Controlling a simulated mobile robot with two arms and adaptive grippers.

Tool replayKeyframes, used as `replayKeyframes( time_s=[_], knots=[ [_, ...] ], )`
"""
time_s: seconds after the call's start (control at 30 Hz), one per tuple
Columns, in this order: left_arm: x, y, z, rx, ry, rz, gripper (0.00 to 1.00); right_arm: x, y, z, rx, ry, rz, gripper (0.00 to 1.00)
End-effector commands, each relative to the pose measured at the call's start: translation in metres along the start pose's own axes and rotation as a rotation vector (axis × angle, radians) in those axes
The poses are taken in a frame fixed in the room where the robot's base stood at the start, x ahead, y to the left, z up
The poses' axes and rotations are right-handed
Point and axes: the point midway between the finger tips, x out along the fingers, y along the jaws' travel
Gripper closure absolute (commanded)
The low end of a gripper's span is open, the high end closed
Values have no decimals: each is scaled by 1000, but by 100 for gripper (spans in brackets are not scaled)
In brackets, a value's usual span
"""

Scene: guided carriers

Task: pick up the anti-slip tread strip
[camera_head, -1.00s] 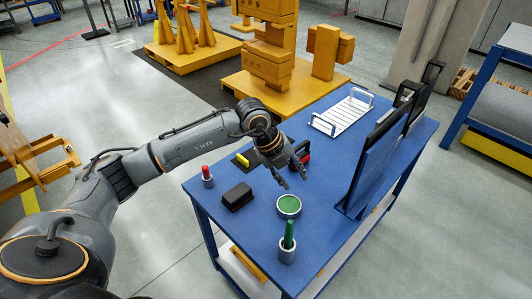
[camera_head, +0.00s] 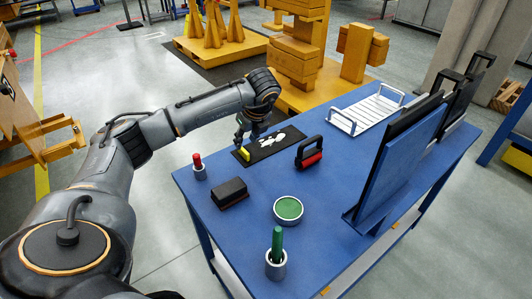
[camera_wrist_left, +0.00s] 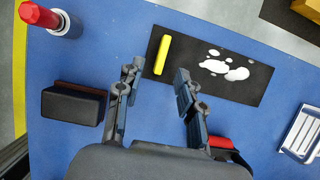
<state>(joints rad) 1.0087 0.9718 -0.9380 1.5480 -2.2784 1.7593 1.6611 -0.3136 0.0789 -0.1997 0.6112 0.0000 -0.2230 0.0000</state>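The anti-slip tread strip appears to be the flat black strip (camera_head: 268,146) with white blotches, lying near the table's left-hand edge. It also shows in the wrist view (camera_wrist_left: 255,87). A yellow bar (camera_wrist_left: 162,55) lies across its left end. My left gripper (camera_head: 242,140) is above that end in the head view. In the wrist view its two fingers (camera_wrist_left: 157,77) are apart with nothing between them, and the yellow bar shows just beyond the tips. Whether the fingers touch anything is hard to tell. My right gripper is not in view.
The blue table (camera_head: 340,185) also carries a red-topped holder (camera_head: 199,170), a black block (camera_head: 230,193), a red-and-black handled tool (camera_head: 310,153), a green round tin (camera_head: 288,209), a green stick in a cup (camera_head: 276,259) and a white rack (camera_head: 367,109). Upright panels (camera_head: 400,160) stand at right.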

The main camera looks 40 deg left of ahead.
Motion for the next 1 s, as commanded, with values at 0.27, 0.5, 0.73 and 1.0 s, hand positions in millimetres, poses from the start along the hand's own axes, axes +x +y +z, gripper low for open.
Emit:
replayKeyframes(
  time_s=[0.27,0.5,0.73,1.0],
  knots=[
    [20,0,0,0,0,0,62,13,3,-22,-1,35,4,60],
    [56,-3,-2,1,0,0,62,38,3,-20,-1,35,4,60],
    [66,-3,0,2,0,-1,62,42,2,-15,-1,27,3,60],
    [65,-3,0,2,0,-1,95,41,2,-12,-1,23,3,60]
  ],
)
